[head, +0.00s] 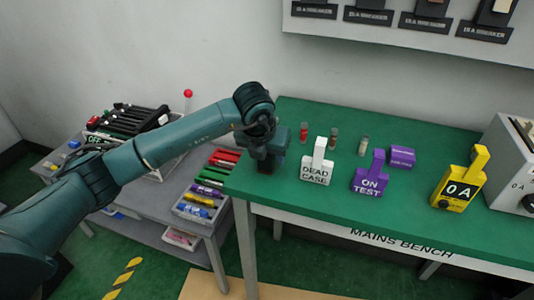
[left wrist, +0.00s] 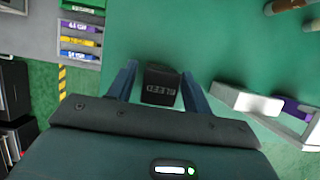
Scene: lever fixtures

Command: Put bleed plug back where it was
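The bleed plug (left wrist: 161,84) is a small dark block with BLEED lettered on its face. In the left wrist view it sits between the two fingers of my left gripper (left wrist: 160,88), with narrow gaps showing beside it, so the fingers look open around it. In the head view my left gripper (head: 270,158) points down at the left end of the green bench (head: 290,200). The plug cannot be made out clearly there. My right gripper is not in view.
Right of my gripper stand a white DEAD CASE block (head: 317,165), a purple ON TEST block (head: 369,177) and a yellow 0 A block (head: 459,184). Small cylinders stand behind them. A lower grey cart (head: 160,215) with coloured items is at left.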

